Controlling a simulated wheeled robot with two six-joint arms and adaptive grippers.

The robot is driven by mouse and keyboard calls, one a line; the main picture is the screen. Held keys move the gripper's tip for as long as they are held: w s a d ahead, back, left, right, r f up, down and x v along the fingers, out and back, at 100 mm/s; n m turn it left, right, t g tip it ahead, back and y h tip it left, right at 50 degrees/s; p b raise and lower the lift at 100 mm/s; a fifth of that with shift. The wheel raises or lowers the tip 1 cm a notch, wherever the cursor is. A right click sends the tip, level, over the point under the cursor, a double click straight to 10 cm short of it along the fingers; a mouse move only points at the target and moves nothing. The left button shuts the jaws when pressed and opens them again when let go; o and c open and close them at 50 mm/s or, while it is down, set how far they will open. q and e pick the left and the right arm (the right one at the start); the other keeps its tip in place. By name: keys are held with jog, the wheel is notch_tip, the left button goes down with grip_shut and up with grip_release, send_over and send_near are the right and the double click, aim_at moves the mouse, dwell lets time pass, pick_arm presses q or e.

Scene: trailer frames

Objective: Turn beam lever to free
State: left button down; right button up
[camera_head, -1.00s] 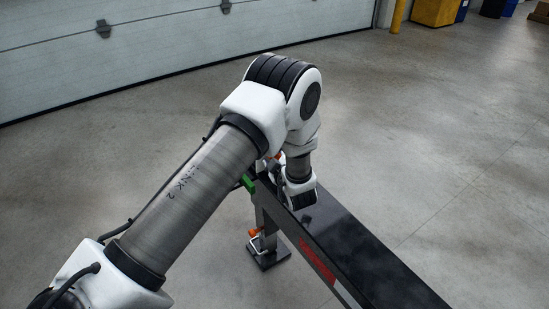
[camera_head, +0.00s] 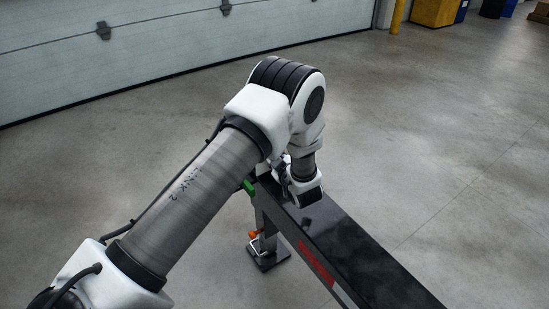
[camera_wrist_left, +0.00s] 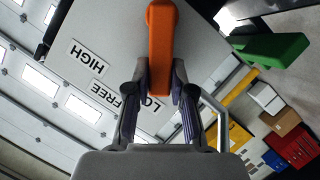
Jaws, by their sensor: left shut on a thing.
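The orange beam lever (camera_wrist_left: 160,45) is in the left wrist view, between the fingers of my left gripper (camera_wrist_left: 160,82), which is shut on it. Behind it, a pale panel carries the labels HIGH (camera_wrist_left: 87,57), FREE (camera_wrist_left: 105,96) and LOW (camera_wrist_left: 150,103). The lever's lower end and a finger partly cover LOW; FREE lies left of the fingers. In the head view the dark beam (camera_head: 350,250) runs from the centre to the lower right. My left arm hides the lever and fingers there.
A green handle (camera_wrist_left: 272,50) sticks out near the lever; it also shows in the head view (camera_head: 249,187). Below the beam, another orange handle (camera_head: 254,234) sits on the leg above its foot plate (camera_head: 270,260). Open concrete floor (camera_head: 440,150) surrounds the beam.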

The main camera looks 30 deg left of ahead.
pick_arm(q)
jog(key=shift+w+d+r+m+g+y+p, duration=0.2)
jog(key=shift+w+m+g+p, duration=0.35)
jog(key=shift+m, duration=0.25)
jog(key=shift+w+d+r+m+g+y+p, duration=0.15)
jog(key=shift+w+d+r+m+g+p, duration=0.1)
jog(key=shift+w+m+g+p, duration=0.45)
jog(key=shift+w+d+r+m+g+y+p, duration=0.2)
jog(key=shift+w+m+p, duration=0.25)
jog(key=shift+m, duration=0.45)
jog(key=shift+g, duration=0.25)
jog(key=c, duration=1)
grip_release()
